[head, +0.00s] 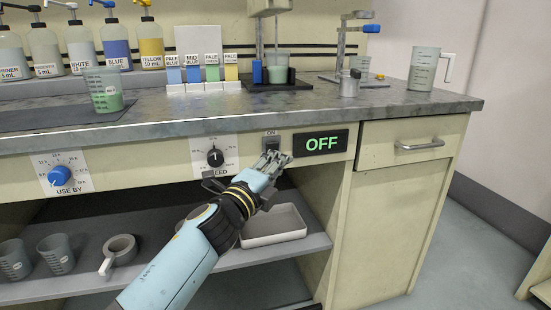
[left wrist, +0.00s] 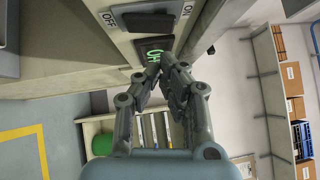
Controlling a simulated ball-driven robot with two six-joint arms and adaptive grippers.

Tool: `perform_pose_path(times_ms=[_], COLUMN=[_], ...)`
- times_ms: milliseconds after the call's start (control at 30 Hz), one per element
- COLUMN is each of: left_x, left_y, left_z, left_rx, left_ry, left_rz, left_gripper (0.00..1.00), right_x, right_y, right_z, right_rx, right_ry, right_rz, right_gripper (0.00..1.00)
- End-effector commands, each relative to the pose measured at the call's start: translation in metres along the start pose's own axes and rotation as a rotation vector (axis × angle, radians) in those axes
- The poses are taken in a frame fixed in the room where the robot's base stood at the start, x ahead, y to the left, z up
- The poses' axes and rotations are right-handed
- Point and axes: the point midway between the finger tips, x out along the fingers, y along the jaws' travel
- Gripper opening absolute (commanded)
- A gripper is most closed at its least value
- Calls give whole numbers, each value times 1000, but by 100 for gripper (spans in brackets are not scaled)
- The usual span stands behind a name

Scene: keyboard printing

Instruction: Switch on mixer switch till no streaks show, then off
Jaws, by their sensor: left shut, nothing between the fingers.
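The mixer switch (head: 271,141) is a dark rocker on the bench front, under an ON label. It also shows in the left wrist view (left wrist: 150,22) between ON and OFF labels. The display (head: 325,144) beside it reads OFF in green. My left gripper (head: 276,157) is shut and empty, its fingertips just below the switch; contact cannot be told. In the left wrist view its fingers (left wrist: 162,66) cover part of the display (left wrist: 151,46). The mixer (head: 270,8) stands at the back with a cup of green liquid (head: 278,66) under it; streaks cannot be made out.
A speed knob (head: 215,157) and a blue USE BY knob (head: 59,176) are on the panel to the left. A cup of green liquid (head: 104,91) stands on the bench. A white tray (head: 274,238) lies on the shelf below. A drawer (head: 411,143) is at right.

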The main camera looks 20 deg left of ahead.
Motion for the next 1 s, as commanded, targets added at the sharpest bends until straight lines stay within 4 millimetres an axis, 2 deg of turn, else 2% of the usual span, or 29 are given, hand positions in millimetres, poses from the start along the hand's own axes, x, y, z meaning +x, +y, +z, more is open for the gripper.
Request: perform_pose_path(times_ms=[200,600,667,800,900,1000], left_x=[14,16,16,21,24,21], left_y=[1,0,-2,-12,-16,-4], left_z=[14,16,17,20,23,21], left_rx=[0,-1,-5,-35,-68,-65], left_ry=[0,0,0,1,1,2], left_rz=[1,1,4,30,64,63], left_gripper=[0,0,0,0,0,0], right_x=[1,0,-3,-24,-41,-30], right_y=[1,1,1,3,-6,-6], right_z=[-5,-1,-1,-5,1,2], right_rx=[0,-1,-1,0,6,5], right_ry=[7,2,4,21,20,17], right_rz=[1,1,1,1,-11,-9], right_gripper=[57,57,57,57,57,57])
